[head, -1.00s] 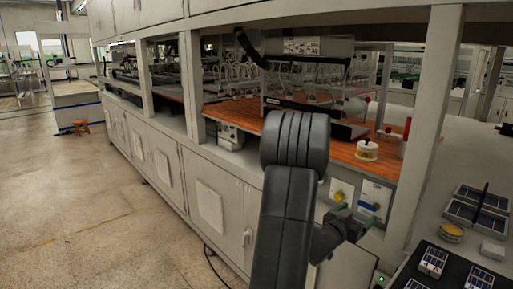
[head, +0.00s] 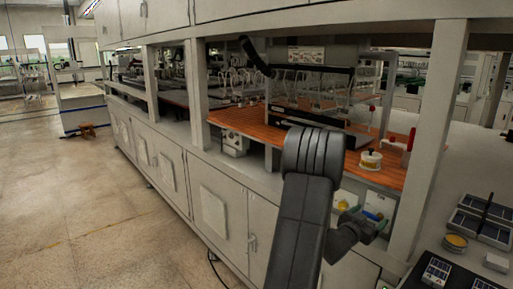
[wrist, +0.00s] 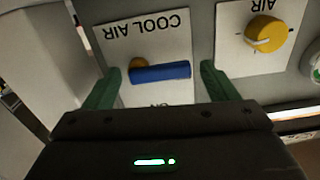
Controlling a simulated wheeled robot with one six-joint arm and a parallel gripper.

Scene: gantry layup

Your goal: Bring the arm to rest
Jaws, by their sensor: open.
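My gripper (wrist: 158,72) is open, with its two green fingers apart in the wrist view. Between them, beyond the fingertips, shows a blue lever handle (wrist: 160,73) on a white panel marked COOL AIR (wrist: 118,38). The handle lies almost level in that view. I cannot tell whether the fingers touch it. In the head view my gripper (head: 372,229) is low at right, in front of the bench, and partly covers the panel. The blue handle (head: 372,216) shows just above it. My arm stands in the middle of the head view.
A yellow knob (wrist: 266,34) on another white panel is right of the COOL AIR panel. A wooden bench top (head: 240,121) runs above, with a white spool (head: 370,160) on it. Grey posts (head: 432,130) frame it. Dark panels (head: 480,228) lie at right.

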